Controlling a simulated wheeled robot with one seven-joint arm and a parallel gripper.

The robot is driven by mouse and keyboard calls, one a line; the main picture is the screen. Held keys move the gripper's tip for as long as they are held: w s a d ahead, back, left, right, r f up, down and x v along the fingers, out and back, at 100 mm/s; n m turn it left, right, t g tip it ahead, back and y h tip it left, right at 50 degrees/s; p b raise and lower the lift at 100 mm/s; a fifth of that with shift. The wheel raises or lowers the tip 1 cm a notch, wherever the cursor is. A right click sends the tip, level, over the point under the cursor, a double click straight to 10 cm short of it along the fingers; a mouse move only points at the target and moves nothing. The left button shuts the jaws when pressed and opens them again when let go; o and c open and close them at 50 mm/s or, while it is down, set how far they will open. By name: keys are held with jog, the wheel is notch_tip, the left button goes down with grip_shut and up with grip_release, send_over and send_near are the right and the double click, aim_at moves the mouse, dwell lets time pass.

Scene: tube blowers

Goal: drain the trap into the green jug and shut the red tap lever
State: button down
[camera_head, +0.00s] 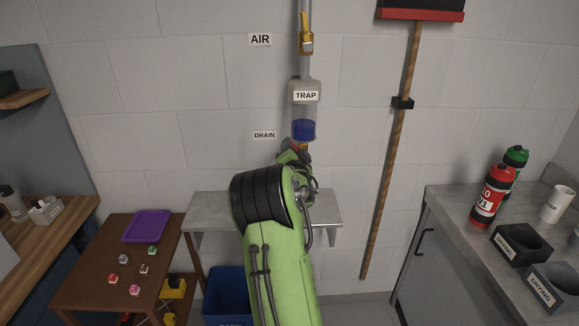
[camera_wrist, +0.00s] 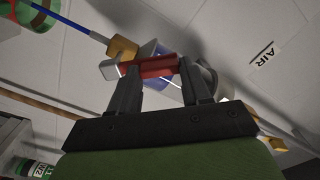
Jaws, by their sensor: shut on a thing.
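The clear trap (camera_head: 304,105) hangs on the wall with dark blue liquid in its lower part. Below it the brass drain tap (camera_wrist: 121,49) shows in the wrist view. A thin blue stream runs from this tap to the green jug (camera_wrist: 42,21), of which only part shows at the top left corner. My gripper (camera_wrist: 160,76) is shut on the red tap lever (camera_wrist: 152,66), with the lever between its two dark fingers. In the head view my arm hides the jug and most of the drain tap.
A grey wall shelf (camera_head: 210,208) stands behind my arm. Above the trap is a yellow air valve (camera_head: 306,43). A broom (camera_head: 390,180) hangs to the right. A brown table (camera_head: 90,265) is at left, a blue bin (camera_head: 226,285) below the shelf, and a counter (camera_head: 450,205) at right.

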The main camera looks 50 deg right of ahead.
jog(key=shift+s+d+r+m+b, duration=0.2)
jog(key=shift+s+d+m+b, duration=0.1)
jog(key=shift+m+b, duration=0.5)
jog(key=shift+s+d+r+m+b, duration=0.15)
jog(key=shift+s+m+b, duration=0.15)
jog(key=shift+m+b, duration=0.5)
jog(key=c, duration=0.5)
grip_release()
jog(key=b+v, duration=0.2)
jog(key=v, duration=1.3)
jog(key=shift+s+a, duration=0.3)
